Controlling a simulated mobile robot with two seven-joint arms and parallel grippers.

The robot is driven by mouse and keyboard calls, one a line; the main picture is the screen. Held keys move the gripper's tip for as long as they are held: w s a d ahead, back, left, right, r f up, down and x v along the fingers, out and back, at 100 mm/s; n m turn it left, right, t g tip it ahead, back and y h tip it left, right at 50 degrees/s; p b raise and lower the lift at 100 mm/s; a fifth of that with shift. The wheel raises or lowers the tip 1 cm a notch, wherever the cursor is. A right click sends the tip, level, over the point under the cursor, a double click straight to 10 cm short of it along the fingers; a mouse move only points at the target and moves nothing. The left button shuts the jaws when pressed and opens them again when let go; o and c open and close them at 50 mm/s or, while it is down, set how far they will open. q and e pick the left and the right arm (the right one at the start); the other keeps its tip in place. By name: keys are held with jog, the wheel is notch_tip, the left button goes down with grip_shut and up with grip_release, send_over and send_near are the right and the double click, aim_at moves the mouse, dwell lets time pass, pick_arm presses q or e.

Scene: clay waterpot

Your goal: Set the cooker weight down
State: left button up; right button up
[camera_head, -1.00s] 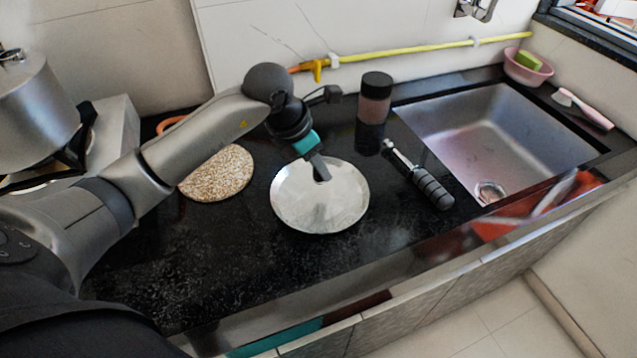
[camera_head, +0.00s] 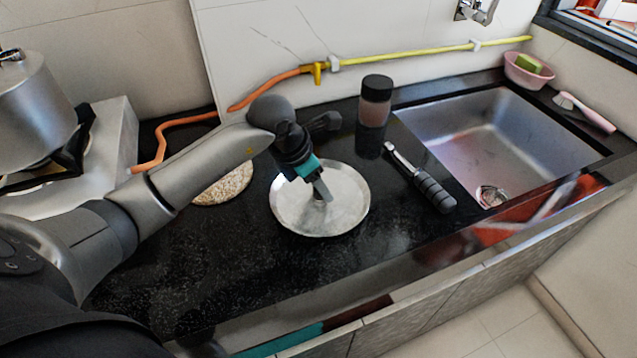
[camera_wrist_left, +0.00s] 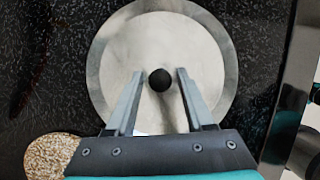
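The cooker weight shows in the left wrist view as a small round black knob (camera_wrist_left: 160,80) over the middle of a round steel plate (camera_wrist_left: 112,50). In the head view the steel plate (camera_head: 345,190) lies on the black counter. My left gripper (camera_head: 324,198) points down over the plate's middle and hides most of the weight there. In the left wrist view its two fingers (camera_wrist_left: 160,76) stand apart on either side of the knob, with a gap on each side. I cannot tell how the weight's underside meets the plate. My right gripper is not in view.
A speckled round mat (camera_head: 225,187) lies left of the plate, partly behind my arm. A dark-lidded jar (camera_head: 375,103) and a black-handled tool (camera_head: 432,187) are at the right, before the sink (camera_head: 490,140). A pot (camera_head: 32,105) stands on the stove at far left.

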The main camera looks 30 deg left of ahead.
pick_arm(q)
jog(key=shift+o, duration=0.6)
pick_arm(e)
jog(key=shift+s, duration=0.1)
pick_arm(q)
jog(key=shift+r, duration=0.2)
jog(key=p+v, duration=0.2)
jog(key=v, duration=1)
jog(key=shift+p, duration=0.35)
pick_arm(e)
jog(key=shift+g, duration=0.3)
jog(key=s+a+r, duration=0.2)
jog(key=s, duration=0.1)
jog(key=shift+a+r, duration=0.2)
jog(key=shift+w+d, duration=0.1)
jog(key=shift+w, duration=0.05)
